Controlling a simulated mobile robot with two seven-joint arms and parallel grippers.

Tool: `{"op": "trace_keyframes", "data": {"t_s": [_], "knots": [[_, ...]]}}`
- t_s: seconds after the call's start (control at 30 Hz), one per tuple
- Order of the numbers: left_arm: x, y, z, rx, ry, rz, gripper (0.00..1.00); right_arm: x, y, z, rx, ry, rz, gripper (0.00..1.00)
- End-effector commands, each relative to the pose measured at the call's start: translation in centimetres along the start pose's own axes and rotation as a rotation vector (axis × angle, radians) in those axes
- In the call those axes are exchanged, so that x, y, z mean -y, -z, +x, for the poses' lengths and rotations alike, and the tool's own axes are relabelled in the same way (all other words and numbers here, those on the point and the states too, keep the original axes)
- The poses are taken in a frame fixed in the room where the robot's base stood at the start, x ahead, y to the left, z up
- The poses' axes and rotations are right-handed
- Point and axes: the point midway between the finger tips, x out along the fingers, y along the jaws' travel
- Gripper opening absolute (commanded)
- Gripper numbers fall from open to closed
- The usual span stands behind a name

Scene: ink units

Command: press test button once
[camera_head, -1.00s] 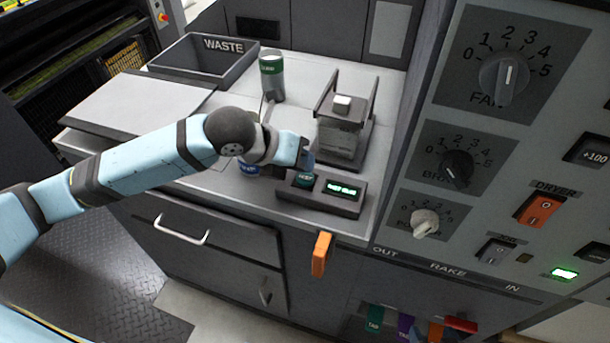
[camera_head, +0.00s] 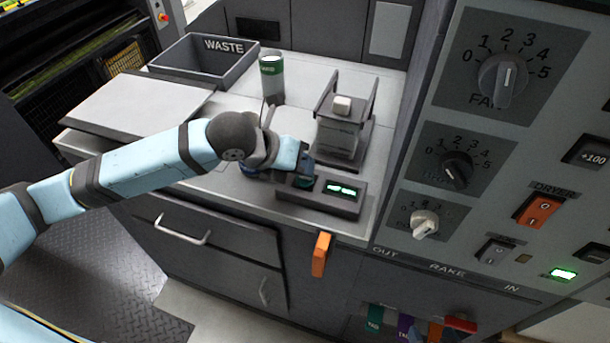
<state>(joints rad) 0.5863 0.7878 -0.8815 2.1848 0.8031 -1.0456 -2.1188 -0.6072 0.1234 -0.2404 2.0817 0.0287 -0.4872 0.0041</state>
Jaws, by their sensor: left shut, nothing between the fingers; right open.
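The test button (camera_head: 302,183) is a round dark teal button on the left part of a low dark box on the counter. A small green lit display (camera_head: 342,189) sits beside it on the same box. My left gripper (camera_head: 305,172) reaches in from the left, its fingers shut and empty. Its tip is at the button's far edge in this view and covers part of it; I cannot tell whether it touches.
A press-like stand with a white block (camera_head: 342,106) stands behind the box. A green-and-grey can (camera_head: 271,78) and the WASTE bin (camera_head: 204,62) are farther back. A dial panel (camera_head: 490,140) rises on the right. An orange handle (camera_head: 321,254) hangs at the front edge.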

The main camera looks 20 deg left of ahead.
Motion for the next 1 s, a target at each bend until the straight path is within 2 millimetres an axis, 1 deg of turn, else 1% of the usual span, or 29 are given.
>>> {"op": "trace_keyframes", "data": {"t_s": [1.0], "knots": [[-0.44, 0.47, 0.63, 0.000, 0.000, 0.000, 0.00, -0.04, -0.01, -0.02, -0.001, 0.000, -0.001, 0.67]]}}
